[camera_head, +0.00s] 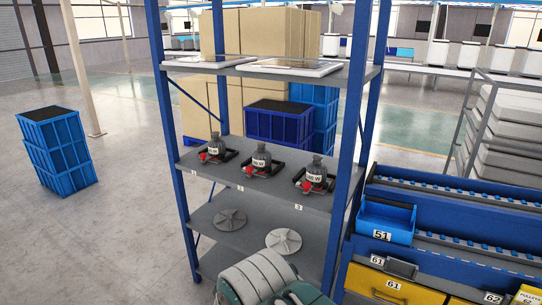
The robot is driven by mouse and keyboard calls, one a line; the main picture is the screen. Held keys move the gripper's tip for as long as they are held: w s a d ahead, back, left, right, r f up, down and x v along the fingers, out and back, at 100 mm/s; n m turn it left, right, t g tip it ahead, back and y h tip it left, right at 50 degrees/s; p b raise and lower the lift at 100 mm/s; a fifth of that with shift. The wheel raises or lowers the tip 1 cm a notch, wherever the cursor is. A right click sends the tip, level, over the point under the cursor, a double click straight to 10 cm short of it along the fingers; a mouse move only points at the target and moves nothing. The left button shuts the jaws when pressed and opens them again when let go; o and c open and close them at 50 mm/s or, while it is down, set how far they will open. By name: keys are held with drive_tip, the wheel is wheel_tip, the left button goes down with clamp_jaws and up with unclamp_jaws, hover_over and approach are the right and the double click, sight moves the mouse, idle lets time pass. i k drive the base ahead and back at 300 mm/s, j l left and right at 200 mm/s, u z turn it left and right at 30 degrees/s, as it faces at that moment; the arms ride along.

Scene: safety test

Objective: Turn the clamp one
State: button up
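Three dark bottles stand in a row on the middle shelf, each in a black holder with a red clamp part at its front left. The label 1 is on the shelf edge at the left, so I take the leftmost red clamp (204,157) as clamp one. It sits in front of the left bottle (215,145), which is upright. The middle clamp (249,170) and the right clamp (306,186) look alike. The fine position of each clamp is too small to tell. I cannot make out my gripper in this view.
The blue-framed rack (172,130) has uprights on both sides of the clamps. An upper shelf (250,70) holds flat trays above them. Two grey discs (283,241) lie on the lower shelf. A blue conveyor bench (450,215) stands at right. Open floor (110,230) lies left.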

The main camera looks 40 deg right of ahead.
sight(202, 155)
drive_tip(key=i+j+z, duration=0.3)
drive_tip(key=i+z, duration=0.2)
drive_tip(key=i+j+z, duration=0.3)
drive_tip(key=z, duration=0.2)
drive_tip(key=i+j+z, duration=0.25)
drive_tip(key=j+z, duration=0.2)
drive_tip(key=j, duration=0.25)
drive_tip(key=i+j+z, duration=0.1)
drive_tip(key=j, duration=0.3)
drive_tip(key=i+j+z, duration=0.1)
drive_tip(key=j, duration=0.35)
drive_tip(key=i+j+z, duration=0.1)
drive_tip(key=j, duration=0.3)
